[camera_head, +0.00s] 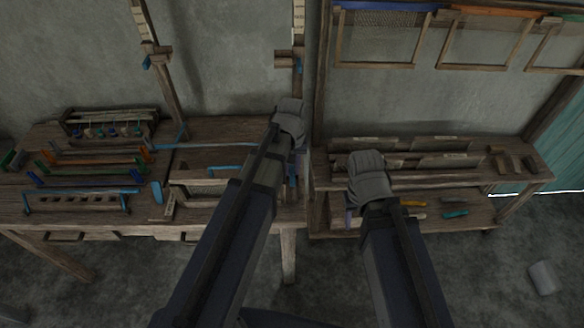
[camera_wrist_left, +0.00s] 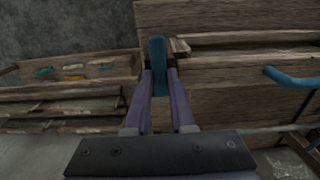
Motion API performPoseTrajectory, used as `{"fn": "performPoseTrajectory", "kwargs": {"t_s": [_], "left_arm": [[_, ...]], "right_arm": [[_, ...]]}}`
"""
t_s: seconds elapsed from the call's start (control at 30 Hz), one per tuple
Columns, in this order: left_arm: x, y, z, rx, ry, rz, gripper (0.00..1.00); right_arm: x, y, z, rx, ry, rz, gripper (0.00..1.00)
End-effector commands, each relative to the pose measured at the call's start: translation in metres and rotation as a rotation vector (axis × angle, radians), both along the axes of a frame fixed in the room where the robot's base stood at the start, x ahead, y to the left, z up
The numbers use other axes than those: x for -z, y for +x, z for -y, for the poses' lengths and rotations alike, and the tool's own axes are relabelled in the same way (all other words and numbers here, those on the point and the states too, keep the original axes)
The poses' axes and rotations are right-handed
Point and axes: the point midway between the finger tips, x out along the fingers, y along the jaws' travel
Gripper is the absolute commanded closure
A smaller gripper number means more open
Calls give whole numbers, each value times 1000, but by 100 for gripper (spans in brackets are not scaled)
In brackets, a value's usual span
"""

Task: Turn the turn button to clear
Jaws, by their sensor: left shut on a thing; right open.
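The turn button is a small blue bar (camera_wrist_left: 157,58) at the edge of a wooden frame in the left wrist view. It lies lengthwise between the fingers of my left gripper (camera_wrist_left: 162,82), which are shut on it. In the head view, my left gripper (camera_head: 297,165) is at the right end of the left bench, largely hidden by my own wrist. A bit of blue (camera_head: 292,172) shows there, too small to tell its angle. My right gripper (camera_head: 349,216) is at the front of the right-hand shelf, mostly hidden behind its wrist, and holds nothing that I can see.
A blue handle (camera_wrist_left: 290,78) sticks out from the wood in the left wrist view. The left bench (camera_head: 100,215) carries several blue, green and orange-ended frames. The right-hand shelf (camera_head: 470,197) holds small tools, including a yellow one (camera_head: 412,203). Wooden posts (camera_head: 318,90) rise between them.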

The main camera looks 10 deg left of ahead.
Motion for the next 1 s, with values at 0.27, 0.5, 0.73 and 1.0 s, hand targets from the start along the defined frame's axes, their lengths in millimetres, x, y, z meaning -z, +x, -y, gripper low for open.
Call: {"fn": "performPoseTrajectory", "kwargs": {"t_s": [0.27,0.5,0.73,1.0], "left_arm": [[0,0,0,-1,0,-1,59],[0,0,0,0,0,0,48],[-3,0,0,0,0,0,48],[-26,0,0,0,0,0,48]], "right_arm": [[0,0,0,0,0,0,50],[0,0,0,0,0,0,50],[-3,0,0,0,0,0,50],[-26,0,0,0,0,0,50]]}}
